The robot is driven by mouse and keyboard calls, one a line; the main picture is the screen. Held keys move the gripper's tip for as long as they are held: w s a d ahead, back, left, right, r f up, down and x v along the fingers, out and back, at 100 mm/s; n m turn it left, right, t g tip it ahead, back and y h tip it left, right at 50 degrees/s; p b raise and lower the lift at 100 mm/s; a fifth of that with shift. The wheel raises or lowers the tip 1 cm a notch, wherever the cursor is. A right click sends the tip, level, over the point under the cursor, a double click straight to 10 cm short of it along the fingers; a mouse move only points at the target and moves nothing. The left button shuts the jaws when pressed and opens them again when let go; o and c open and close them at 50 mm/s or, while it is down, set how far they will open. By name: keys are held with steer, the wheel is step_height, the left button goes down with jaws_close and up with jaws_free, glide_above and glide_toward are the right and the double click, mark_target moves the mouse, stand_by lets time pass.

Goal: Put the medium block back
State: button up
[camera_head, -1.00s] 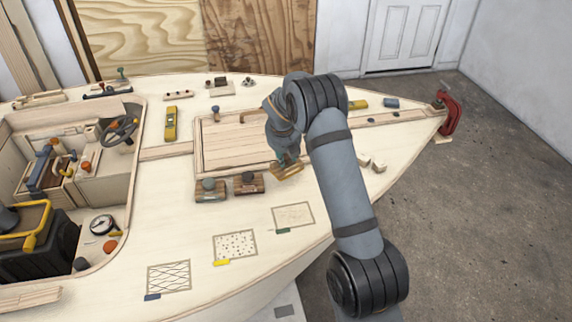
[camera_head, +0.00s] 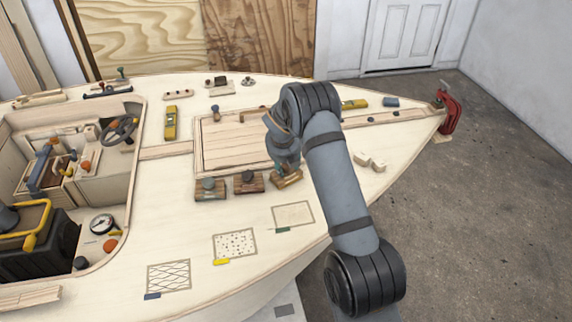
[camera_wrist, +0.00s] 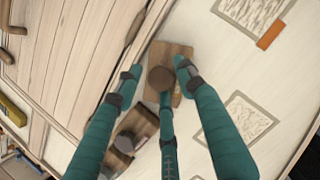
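A brown wooden block (camera_head: 287,180) with a round dark knob is under my gripper (camera_head: 284,168), just right of two similar knobbed blocks. In the wrist view, the block (camera_wrist: 176,52) and its knob lie between my teal fingers (camera_wrist: 158,75). Gaps show between the knob and the two outer fingers, so my gripper looks open around it. The third finger covers part of the block and reaches the knob's edge. The block sits at an angle to the others. I cannot tell its grade or whether its underside rests flat on the deck.
The left block (camera_head: 210,190) and the middle block (camera_head: 248,183) stand beside the hatch (camera_head: 235,147). Three patches lie nearer: crosshatched (camera_head: 169,277), dotted (camera_head: 235,245) and fine (camera_head: 293,214). Small pale blocks (camera_head: 368,162) lie right of my arm.

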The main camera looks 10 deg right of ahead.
steer(key=shift+o, duration=0.4)
steer(key=shift+r, duration=0.15)
steer(key=v, duration=1.2)
